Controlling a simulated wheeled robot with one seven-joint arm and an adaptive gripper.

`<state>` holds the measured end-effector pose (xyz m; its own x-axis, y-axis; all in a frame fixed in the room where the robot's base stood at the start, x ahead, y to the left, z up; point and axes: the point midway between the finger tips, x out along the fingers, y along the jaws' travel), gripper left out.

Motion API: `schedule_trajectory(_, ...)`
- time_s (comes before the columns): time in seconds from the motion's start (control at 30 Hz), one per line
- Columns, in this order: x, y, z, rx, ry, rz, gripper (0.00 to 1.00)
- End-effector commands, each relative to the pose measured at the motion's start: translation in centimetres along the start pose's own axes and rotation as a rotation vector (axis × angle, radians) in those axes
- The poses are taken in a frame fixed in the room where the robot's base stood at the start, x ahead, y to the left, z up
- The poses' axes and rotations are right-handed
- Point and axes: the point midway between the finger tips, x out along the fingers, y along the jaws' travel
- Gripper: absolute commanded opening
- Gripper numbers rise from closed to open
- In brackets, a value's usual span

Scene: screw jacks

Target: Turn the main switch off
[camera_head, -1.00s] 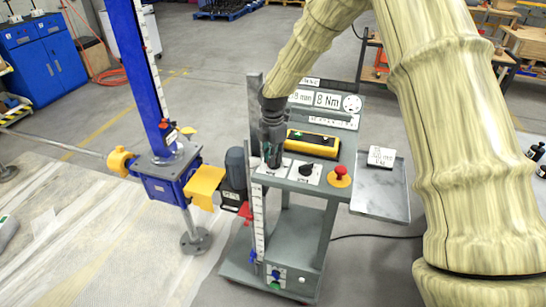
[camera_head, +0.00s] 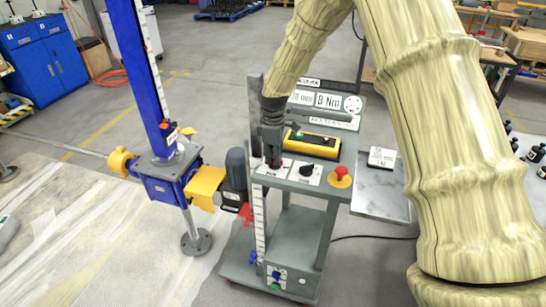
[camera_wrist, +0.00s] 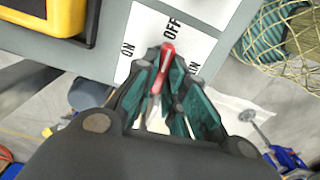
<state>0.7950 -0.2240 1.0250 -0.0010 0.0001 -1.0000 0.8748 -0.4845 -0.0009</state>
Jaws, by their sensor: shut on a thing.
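In the wrist view the red tip points toward the OFF mark. My gripper (camera_wrist: 163,90) has its dark green fingers on both sides of the handle, shut on it. In the head view my gripper (camera_head: 272,160) is down at the left end of the grey control panel (camera_head: 325,184) and hides most of the switch.
A black rotary knob (camera_head: 308,170), a red mushroom button (camera_head: 341,174) and a yellow box (camera_head: 312,147) are close on the panel. A blue screw jack column (camera_head: 145,75) and dark motor (camera_head: 236,168) stand left. A grey side tray (camera_head: 380,200) sits right.

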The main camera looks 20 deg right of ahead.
Motion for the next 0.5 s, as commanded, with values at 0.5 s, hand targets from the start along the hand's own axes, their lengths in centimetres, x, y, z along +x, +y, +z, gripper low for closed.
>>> schedule_trajectory(0.5,-0.29,0.30,-0.08,0.105,0.003,0.005,0.00)
